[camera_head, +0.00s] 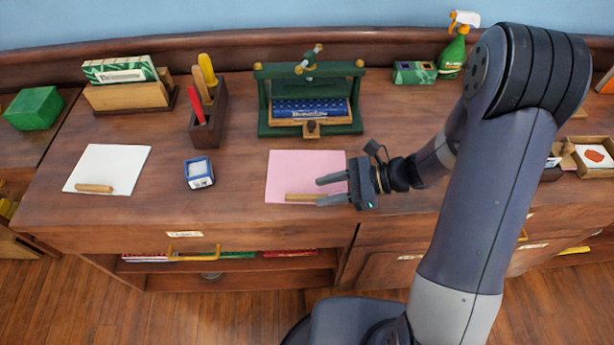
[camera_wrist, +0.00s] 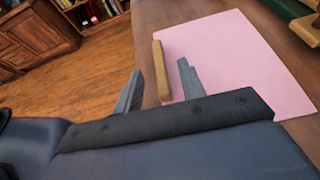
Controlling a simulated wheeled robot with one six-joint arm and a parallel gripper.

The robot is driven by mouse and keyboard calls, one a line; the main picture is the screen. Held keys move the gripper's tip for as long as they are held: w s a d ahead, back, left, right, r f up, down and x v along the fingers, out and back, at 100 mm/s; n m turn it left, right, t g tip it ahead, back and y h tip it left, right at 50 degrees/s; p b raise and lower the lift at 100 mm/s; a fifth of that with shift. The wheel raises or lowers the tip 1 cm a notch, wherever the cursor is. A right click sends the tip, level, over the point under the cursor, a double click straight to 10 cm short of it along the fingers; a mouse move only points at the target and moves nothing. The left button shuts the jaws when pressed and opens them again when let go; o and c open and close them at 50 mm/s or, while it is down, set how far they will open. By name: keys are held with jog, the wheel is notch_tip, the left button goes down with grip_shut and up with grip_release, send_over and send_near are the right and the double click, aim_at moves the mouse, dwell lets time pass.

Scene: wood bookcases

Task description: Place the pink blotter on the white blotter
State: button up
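The pink blotter (camera_head: 300,170) lies flat on the wooden desk, in front of the green press. A wooden strip lies along its front edge (camera_head: 301,197). The white blotter (camera_head: 112,164) lies flat at the desk's left, with a similar wooden strip on its front part. My gripper (camera_head: 319,190) is open at the right side of the pink blotter, with its fingers pointing left. In the wrist view, the pink blotter (camera_wrist: 230,60) and its wooden strip (camera_wrist: 161,70) are just beyond my open fingers (camera_wrist: 160,85).
A small blue-and-white box (camera_head: 199,173) stands between the blotters. Behind are a green press (camera_head: 310,128) holding a blue book, a tool holder (camera_head: 209,130) and a wooden card stand (camera_head: 125,96). A green spray bottle (camera_head: 455,50) stands at the back right. Bare desk surrounds the blotters.

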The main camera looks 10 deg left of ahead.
aim_at(306, 196)
jog(key=shift+x, duration=2.35)
jog(key=shift+s+d, duration=0.1)
jog(key=shift+c, duration=0.6)
grip_shut()
